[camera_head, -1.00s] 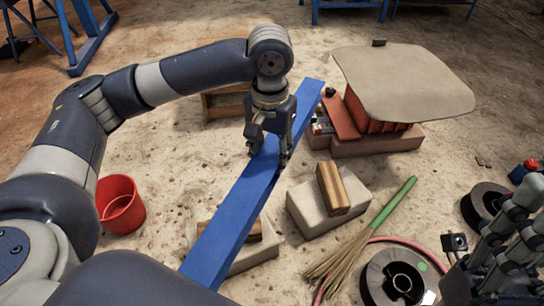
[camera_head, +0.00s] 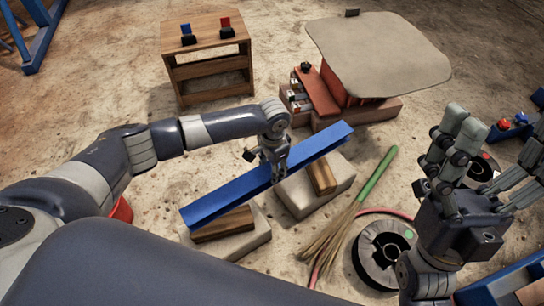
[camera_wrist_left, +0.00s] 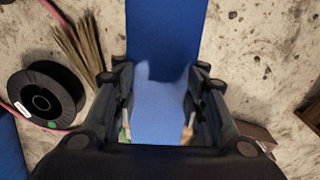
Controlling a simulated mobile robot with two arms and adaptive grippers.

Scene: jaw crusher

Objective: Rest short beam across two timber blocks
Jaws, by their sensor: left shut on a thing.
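The blue beam (camera_head: 232,196) runs diagonally from lower left to upper right in the head view. My left gripper (camera_head: 275,170) is shut on it near its middle. In the left wrist view the beam (camera_wrist_left: 166,35) passes between the fingers (camera_wrist_left: 160,100). One timber block (camera_head: 222,226) lies under the beam's near end, the other timber block (camera_head: 322,178) near its far half. The beam hides part of both, and I cannot tell whether it touches them. My right gripper (camera_head: 490,160) is raised at the right, fingers apart and empty.
Each timber block lies on a pale slab, one near (camera_head: 250,238) and one far (camera_head: 300,199). A broom (camera_head: 375,175) and a black reel (camera_head: 385,255) lie to the right. A red bucket (camera_head: 121,210) is partly hidden at left. A wooden stand (camera_head: 210,70) is behind.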

